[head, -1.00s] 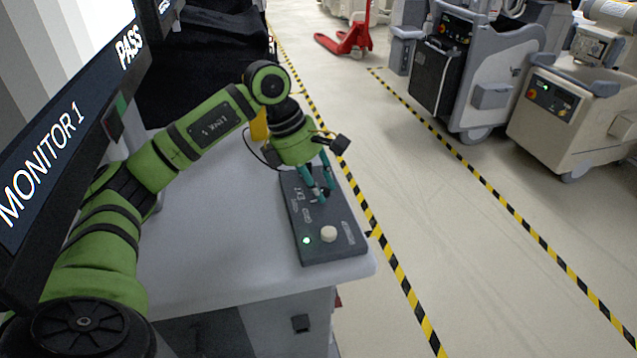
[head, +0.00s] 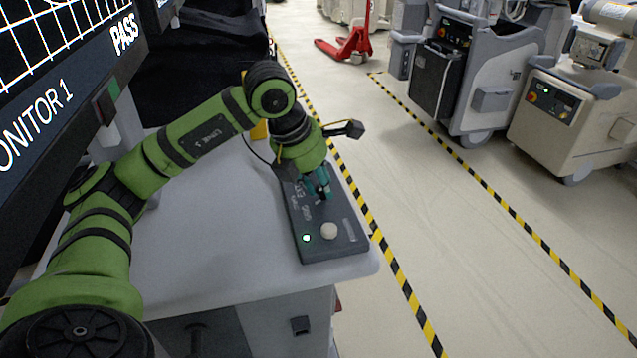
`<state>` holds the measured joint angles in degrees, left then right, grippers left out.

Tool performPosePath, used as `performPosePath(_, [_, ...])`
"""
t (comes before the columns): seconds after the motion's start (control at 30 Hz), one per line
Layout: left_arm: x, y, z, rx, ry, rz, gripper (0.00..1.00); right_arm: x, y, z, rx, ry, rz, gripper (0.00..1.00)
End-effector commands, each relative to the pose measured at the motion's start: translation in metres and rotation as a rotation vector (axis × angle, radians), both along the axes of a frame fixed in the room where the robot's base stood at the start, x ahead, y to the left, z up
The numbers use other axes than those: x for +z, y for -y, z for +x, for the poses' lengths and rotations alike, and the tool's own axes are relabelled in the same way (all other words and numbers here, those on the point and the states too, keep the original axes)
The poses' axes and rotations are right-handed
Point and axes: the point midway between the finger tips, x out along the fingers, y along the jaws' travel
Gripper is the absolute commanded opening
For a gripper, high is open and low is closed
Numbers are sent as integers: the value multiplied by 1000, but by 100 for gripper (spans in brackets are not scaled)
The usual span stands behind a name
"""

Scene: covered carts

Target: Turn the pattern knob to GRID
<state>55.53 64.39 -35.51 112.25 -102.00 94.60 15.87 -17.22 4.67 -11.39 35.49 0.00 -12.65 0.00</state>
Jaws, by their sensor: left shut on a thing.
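The dark control box (head: 335,250) lies on the grey cart top. A lit green lamp (head: 306,238) and a round cream button (head: 329,231) are at its near end. White lettering, with GRID among it, is printed beside the knob area. My left gripper (head: 321,192) points down over the middle of the box. It is shut on the pattern knob, which the fingers mostly hide, so its pointer cannot be read. Monitor 1 (head: 50,110) at the upper left shows a white grid on black, with PASS on its frame. My right gripper is not in view.
The cart top (head: 220,240) is bare to the left of the box. Yellow-black floor tape (head: 398,277) runs along its right side. Grey machines (head: 480,80) and a red pallet jack (head: 352,42) stand beyond the aisle. A thin cable is near my wrist.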

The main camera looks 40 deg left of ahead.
Motion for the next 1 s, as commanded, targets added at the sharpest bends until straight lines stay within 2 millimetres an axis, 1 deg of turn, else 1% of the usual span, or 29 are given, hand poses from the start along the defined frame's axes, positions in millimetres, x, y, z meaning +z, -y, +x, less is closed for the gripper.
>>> performPosePath(0.23, [3,1,2,72,11,-4,0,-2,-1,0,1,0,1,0])
performPosePath(0.7, [4,0,2,89,14,-2,0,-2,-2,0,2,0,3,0])
performPosePath(0.73, [4,0,2,89,14,-2,32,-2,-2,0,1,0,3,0])
performPosePath(0.77, [4,0,2,89,15,-3,44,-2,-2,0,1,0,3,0])
performPosePath(0.8, [4,0,2,89,14,-2,52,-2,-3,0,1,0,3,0])
performPosePath(1.0, [2,0,1,87,8,-1,52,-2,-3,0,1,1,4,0])
